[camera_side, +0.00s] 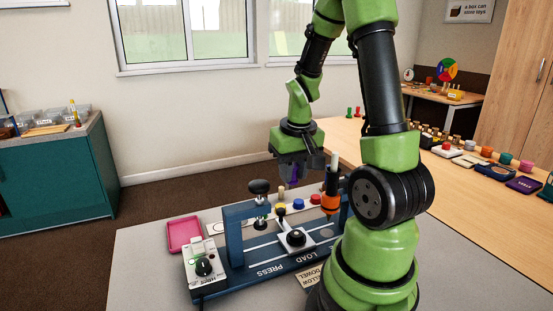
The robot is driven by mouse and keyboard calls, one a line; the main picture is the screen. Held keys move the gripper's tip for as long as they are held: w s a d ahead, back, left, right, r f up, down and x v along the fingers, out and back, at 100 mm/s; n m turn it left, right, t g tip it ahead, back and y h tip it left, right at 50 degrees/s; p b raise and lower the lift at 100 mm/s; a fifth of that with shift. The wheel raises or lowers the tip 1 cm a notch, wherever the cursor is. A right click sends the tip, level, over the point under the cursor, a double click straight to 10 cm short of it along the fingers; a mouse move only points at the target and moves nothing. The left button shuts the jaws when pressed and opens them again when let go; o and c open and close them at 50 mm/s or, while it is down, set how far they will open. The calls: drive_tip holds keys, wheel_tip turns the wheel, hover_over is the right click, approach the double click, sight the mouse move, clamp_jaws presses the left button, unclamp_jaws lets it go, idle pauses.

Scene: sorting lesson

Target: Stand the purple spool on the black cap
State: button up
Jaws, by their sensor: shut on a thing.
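My gripper (291,176) is shut on the purple spool (292,174) and holds it in the air above the far side of the blue press stand. The fingers hide much of the spool, so its tilt is hard to tell. A black rounded piece (296,238) sits on a pale square plate at the front of the stand, by the word LOAD. It may be the black cap, but I cannot be sure at this size. The spool is apart from it, higher and farther back.
The blue press stand (238,247) has a black-knobbed plunger (260,188). Behind it is a white strip with a blue piece (299,203) and a red piece (315,199). An orange holder (330,203) stands right. A pink tray (184,236) and a timer box (204,267) are left.

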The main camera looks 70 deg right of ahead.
drive_tip(key=s+a, duration=0.1)
drive_tip(key=s, duration=0.1)
approach(296, 233)
drive_tip(key=shift+w+d+f, duration=0.1)
drive_tip(key=shift+d+f, duration=0.05)
drive_tip(key=shift+f, duration=0.85)
drive_tip(key=shift+w+d+f, duration=0.15)
drive_tip(key=shift+f, duration=0.9)
drive_tip(key=shift+w+d+f, duration=0.1)
drive_tip(key=shift+f, duration=0.9)
drive_tip(key=shift+f, duration=0.3)
drive_tip(key=o, duration=1.2)
wheel_tip(296, 233, up, 7)
idle(0.5)
